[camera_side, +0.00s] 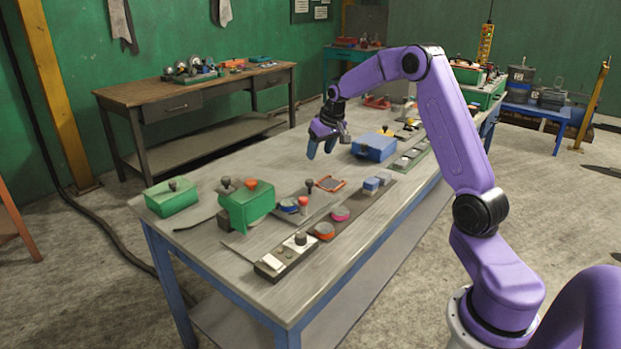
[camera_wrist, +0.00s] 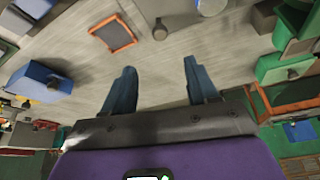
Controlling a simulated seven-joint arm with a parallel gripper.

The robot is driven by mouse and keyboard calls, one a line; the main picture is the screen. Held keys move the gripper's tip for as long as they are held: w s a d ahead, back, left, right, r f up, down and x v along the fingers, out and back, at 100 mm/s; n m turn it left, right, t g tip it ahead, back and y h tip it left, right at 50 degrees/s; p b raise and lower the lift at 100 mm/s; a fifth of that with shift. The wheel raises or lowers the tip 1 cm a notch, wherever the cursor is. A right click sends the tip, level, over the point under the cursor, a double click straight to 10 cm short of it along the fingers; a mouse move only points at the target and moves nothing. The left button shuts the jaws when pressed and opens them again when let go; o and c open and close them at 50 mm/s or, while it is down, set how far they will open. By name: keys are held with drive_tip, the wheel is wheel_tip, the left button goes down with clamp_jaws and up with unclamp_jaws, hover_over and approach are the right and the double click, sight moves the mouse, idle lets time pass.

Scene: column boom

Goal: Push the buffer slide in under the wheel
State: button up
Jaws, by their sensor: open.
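My gripper (camera_side: 321,151) hangs above the middle of the long workbench with its two blue fingers apart and nothing between them. In the wrist view the open fingers (camera_wrist: 160,85) point over bare bench top. A dark knob on a short post (camera_side: 310,185) stands on a flat grey strip in front of the gripper; it may be the slide's handle. A knob, probably the same one, shows beyond the fingertips in the wrist view (camera_wrist: 160,31). A large green housing (camera_side: 247,207) with an orange knob stands near the strip. I cannot make out the wheel clearly.
A long strip with coloured discs (camera_side: 340,214) runs along the near edge. A smaller green box (camera_side: 171,198) stands at left. Bench top left of my gripper is clear.

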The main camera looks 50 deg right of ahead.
sight(310, 180)
drive_tip(key=x, duration=1.3)
